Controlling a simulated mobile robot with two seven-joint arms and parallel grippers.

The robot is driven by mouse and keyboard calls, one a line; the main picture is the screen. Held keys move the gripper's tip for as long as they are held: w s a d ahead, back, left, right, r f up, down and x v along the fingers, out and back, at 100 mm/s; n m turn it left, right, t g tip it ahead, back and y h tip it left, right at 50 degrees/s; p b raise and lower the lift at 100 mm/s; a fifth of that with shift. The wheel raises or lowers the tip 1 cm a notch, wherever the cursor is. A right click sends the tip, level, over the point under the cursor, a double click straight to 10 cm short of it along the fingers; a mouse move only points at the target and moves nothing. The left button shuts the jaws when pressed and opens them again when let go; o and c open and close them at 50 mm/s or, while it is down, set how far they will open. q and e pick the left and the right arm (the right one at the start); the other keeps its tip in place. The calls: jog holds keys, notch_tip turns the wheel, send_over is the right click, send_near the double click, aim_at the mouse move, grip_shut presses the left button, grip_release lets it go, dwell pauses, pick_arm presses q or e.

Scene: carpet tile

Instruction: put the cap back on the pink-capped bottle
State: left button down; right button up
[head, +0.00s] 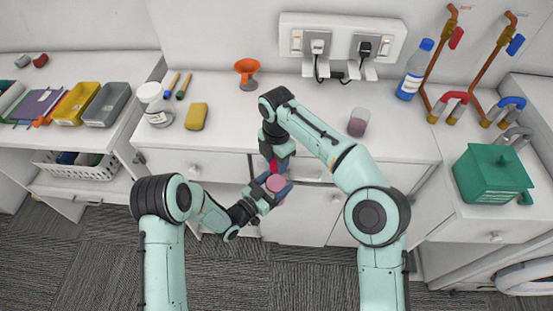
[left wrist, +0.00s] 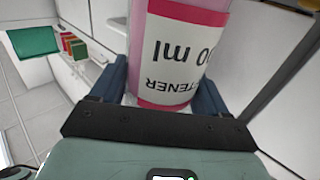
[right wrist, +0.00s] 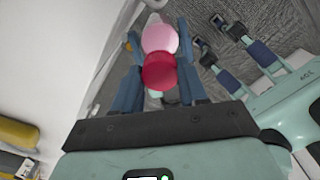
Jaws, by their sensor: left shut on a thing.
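My left gripper (head: 270,187) is shut on the pink bottle (head: 276,183). In the left wrist view the bottle (left wrist: 185,50) fills the space between the blue fingers, its white label with a red border upside down. My right gripper (head: 274,160) points down close to the bottle. In the right wrist view the round red-pink cap (right wrist: 159,71) lies between the right fingers (right wrist: 162,75), with the pink bottle (right wrist: 160,36) just beyond it. Whether the fingers press on the cap is unclear. Whether the cap touches the bottle's mouth is hidden.
The white counter behind holds a yellow sponge (head: 197,117), a white jar (head: 156,103), an orange funnel (head: 247,72), a small beaker (head: 358,122) and a blue-capped bottle (head: 414,70). A green box (head: 492,175) stands at right. Both grippers are in front of the counter's cabinets.

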jog(key=m, duration=0.5)
jog(key=shift+c, duration=0.2)
jog(key=m, duration=1.9)
jog(key=shift+m, duration=0.4)
jog(key=o, duration=1.3)
jog(key=shift+c, duration=0.2)
jog(key=shift+r, duration=3.7)
